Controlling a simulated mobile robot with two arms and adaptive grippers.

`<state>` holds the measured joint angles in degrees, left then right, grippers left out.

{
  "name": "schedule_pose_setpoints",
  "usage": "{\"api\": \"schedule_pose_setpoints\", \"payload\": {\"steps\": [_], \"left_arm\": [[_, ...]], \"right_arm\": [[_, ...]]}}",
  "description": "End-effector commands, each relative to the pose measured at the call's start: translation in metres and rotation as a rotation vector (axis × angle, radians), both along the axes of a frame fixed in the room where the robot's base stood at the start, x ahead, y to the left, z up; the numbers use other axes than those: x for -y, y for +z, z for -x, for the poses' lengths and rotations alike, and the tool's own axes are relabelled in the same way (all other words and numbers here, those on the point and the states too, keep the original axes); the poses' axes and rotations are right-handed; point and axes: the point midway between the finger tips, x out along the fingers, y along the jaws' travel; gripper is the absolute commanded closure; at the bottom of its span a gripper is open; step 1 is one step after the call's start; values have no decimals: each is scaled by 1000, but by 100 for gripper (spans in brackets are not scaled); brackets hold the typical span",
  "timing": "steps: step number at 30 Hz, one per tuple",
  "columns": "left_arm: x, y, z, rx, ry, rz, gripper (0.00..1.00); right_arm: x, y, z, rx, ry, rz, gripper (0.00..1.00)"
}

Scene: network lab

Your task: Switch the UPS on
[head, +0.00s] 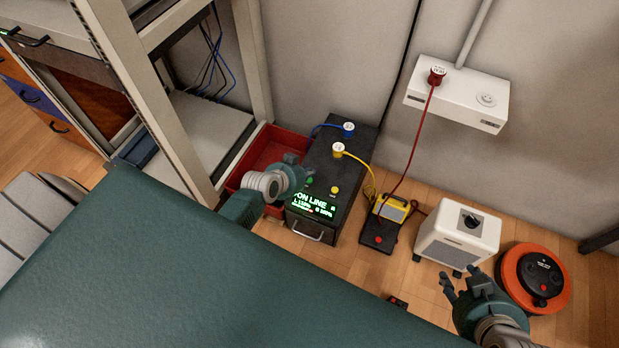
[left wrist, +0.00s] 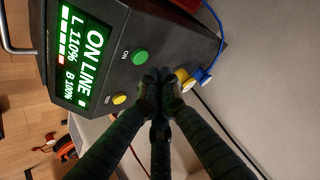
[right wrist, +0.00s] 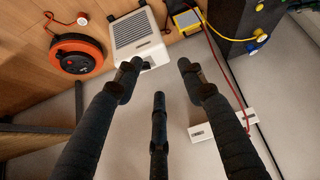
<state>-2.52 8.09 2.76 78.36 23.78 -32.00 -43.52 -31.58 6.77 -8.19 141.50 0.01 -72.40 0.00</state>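The UPS (head: 352,152) is a dark box on the floor by the wall. Its lit display (head: 313,203) reads "ON LINE", with "L 110%" and "B 100%" legible in the left wrist view, above bars that include a red one. A green button (left wrist: 140,57) marked "ON" and a yellow button (left wrist: 119,99) sit on its sloped panel. My left gripper (left wrist: 158,82) has its fingertips together, empty, just beside the green button; I cannot tell whether it touches the panel. My right gripper (right wrist: 159,78) is open and empty, near the white heater (head: 458,235).
Blue (head: 348,128) and yellow (head: 338,149) plugs sit on the UPS top. A red tray (head: 262,150) and rack stand left of it. A power strip (head: 378,236), yellow device (head: 394,207) and orange cable reel (head: 510,275) stand right. A red plug (head: 437,75) sits in the wall outlet.

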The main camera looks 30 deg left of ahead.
Motion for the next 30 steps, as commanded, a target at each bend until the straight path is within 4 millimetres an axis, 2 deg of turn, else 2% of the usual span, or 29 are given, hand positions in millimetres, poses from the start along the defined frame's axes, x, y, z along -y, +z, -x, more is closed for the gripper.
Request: {"api": "schedule_pose_setpoints", "payload": {"steps": [26,30], "left_arm": [[0,21,0,-1,0,0,100],[-1,30,0,0,0,-2,100]], "right_arm": [[25,-21,84,-334,-27,69,60],[23,-34,77,-341,-26,69,60]]}}
